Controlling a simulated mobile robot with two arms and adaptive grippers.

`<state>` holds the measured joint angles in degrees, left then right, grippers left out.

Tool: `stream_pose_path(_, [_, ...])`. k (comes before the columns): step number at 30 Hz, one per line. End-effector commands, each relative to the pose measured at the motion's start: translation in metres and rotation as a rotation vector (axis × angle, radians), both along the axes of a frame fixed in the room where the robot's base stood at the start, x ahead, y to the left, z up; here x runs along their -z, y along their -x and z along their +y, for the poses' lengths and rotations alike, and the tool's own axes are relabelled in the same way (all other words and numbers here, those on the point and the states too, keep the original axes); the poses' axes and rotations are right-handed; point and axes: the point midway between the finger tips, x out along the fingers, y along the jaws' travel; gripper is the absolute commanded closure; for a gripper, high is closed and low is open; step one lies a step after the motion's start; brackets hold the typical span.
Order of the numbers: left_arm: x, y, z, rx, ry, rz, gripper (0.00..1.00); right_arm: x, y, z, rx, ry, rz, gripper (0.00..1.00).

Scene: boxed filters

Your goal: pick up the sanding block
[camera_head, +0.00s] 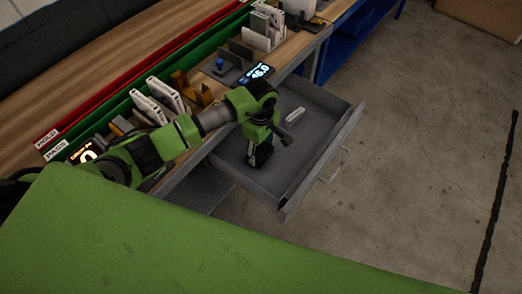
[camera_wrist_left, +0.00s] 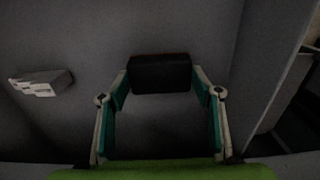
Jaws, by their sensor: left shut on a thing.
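The sanding block is a dark, nearly black block (camera_wrist_left: 160,73), seen between the fingertips in the left wrist view. My left gripper (camera_head: 259,160) points down into the open grey drawer (camera_head: 226,165). Its two teal-padded fingers are shut on the block, one at each side. In the head view the block is hard to make out against the dark gripper. I cannot tell whether it touches the drawer floor. My right gripper is not in view.
A small pale object (camera_head: 295,115) lies in the drawer, also seen at the left of the wrist view (camera_wrist_left: 42,83). Drawer walls surround the gripper. The wooden bench (camera_head: 125,55) above holds white boxed filters (camera_head: 165,95), a lit display (camera_head: 261,72) and red and green strips.

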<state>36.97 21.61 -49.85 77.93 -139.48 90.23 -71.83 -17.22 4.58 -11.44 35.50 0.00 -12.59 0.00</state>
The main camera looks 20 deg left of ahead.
Motion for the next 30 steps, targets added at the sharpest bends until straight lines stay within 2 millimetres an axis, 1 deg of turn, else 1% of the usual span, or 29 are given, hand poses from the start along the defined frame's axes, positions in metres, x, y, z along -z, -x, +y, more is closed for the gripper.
stream_pose_path(2, [-0.005, -0.001, 0.001, 0.001, -0.001, -0.005, 0.69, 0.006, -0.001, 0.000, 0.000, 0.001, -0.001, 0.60])
stream_pose_path(5, [-0.021, -0.003, 0.001, 0.003, -0.002, -0.009, 0.69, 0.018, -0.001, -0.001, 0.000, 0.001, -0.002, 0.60])
stream_pose_path(6, [-0.029, 0.003, 0.001, 0.004, -0.001, -0.006, 0.69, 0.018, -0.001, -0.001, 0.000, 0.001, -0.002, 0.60])
stream_pose_path(8, [-0.040, 0.013, 0.001, 0.004, -0.001, -0.004, 0.69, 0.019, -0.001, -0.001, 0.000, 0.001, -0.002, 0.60])
stream_pose_path(14, [-0.082, 0.048, 0.002, 0.006, -0.001, -0.007, 0.69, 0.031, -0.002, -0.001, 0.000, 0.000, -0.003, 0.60])
stream_pose_path(15, [-0.086, 0.057, 0.002, 0.006, -0.002, -0.004, 0.69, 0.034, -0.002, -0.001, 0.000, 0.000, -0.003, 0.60])
stream_pose_path(18, [-0.094, 0.078, 0.002, 0.006, -0.002, -0.003, 0.69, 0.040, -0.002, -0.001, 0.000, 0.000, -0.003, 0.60])
stream_pose_path(24, [-0.111, 0.112, 0.002, 0.004, -0.001, -0.004, 0.69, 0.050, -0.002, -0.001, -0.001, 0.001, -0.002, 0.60])
stream_pose_path(30, [-0.121, 0.134, 0.002, 0.003, 0.000, -0.002, 0.69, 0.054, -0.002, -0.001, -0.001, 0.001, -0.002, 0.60])
